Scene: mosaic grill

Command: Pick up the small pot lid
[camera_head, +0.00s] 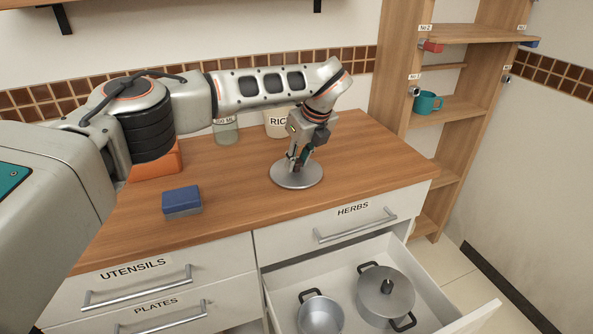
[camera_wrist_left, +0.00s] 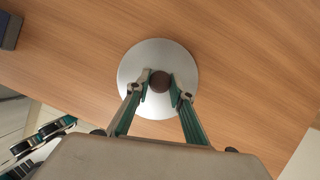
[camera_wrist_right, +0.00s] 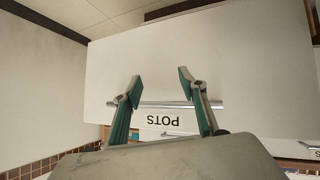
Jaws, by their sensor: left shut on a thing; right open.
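The small pot lid (camera_head: 297,174) is a round silver disc with a dark knob, on the wooden counter near its front right part. It also shows in the left wrist view (camera_wrist_left: 178,57), with its knob (camera_wrist_left: 160,81) between the fingers. My left gripper (camera_head: 300,158) points down from above and is shut on the knob. The lid looks flat on or very close to the counter; I cannot tell if there is a gap. My right gripper (camera_wrist_right: 158,80) is open and empty, in front of a white drawer face (camera_wrist_right: 230,60) labelled POTS and its bar handle.
Below the counter (camera_head: 240,185) an open drawer holds a small pot (camera_head: 320,316) without a lid and a larger lidded pot (camera_head: 374,300). A blue sponge-like block (camera_head: 181,200), a glass jar (camera_head: 226,132) and a RICE canister (camera_head: 275,122) stand on the counter. Shelves (camera_head: 450,115) rise at right.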

